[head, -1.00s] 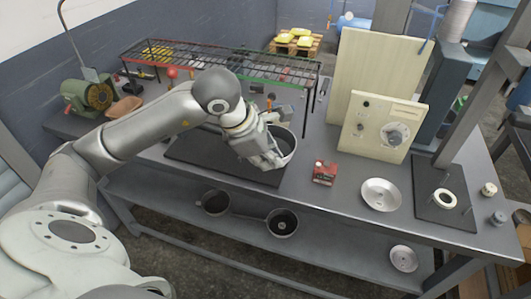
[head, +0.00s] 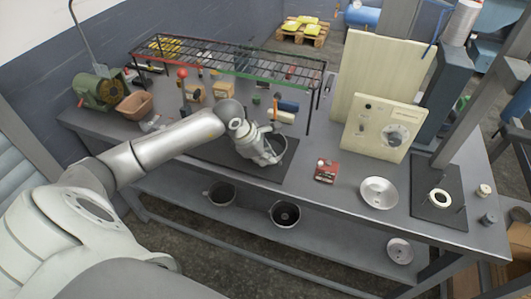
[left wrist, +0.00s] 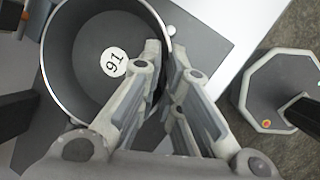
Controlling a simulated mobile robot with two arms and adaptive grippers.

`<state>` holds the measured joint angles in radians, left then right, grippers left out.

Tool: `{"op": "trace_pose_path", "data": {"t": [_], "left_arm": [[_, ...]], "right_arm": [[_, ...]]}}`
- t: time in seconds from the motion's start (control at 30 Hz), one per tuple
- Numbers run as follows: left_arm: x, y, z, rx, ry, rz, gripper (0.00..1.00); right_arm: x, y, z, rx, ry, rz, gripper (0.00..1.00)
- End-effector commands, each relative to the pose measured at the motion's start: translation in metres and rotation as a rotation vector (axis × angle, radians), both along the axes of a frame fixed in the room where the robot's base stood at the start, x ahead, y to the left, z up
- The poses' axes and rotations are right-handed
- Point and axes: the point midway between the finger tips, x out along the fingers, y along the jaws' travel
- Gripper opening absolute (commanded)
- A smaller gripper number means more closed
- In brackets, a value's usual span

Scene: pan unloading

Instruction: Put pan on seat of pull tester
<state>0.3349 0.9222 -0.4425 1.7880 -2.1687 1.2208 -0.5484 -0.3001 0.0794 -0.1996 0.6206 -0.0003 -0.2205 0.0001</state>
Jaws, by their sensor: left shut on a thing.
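The pan (head: 279,148) is a deep round vessel on or just above the black mat of the bench; I cannot tell which. The left wrist view shows its dark inside (left wrist: 85,65), shiny rim and a round white numbered label on the floor. My left gripper (head: 268,157) is shut on the pan's near wall, with a finger on each side of it in the left wrist view (left wrist: 166,62). The pull tester's seat (head: 440,199) is a pale ring on a dark base plate at the right, empty. My right gripper is out of view.
A red box (head: 325,171) and a shallow metal dish (head: 379,192) stand between pan and tester. A wire rack (head: 230,60) spans the bench's back. A cream panel with a dial (head: 385,130) stands behind the dish. Two pots (head: 285,214) (head: 221,193) sit on the lower shelf.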

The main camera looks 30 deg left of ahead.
Motion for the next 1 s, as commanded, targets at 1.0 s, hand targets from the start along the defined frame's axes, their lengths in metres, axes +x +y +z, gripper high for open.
{"op": "trace_pose_path", "data": {"t": [1.0], "left_arm": [[-0.0024,0.0026,0.0054,0.002,-0.003,0.0,0.28]], "right_arm": [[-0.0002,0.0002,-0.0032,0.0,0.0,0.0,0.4]]}}
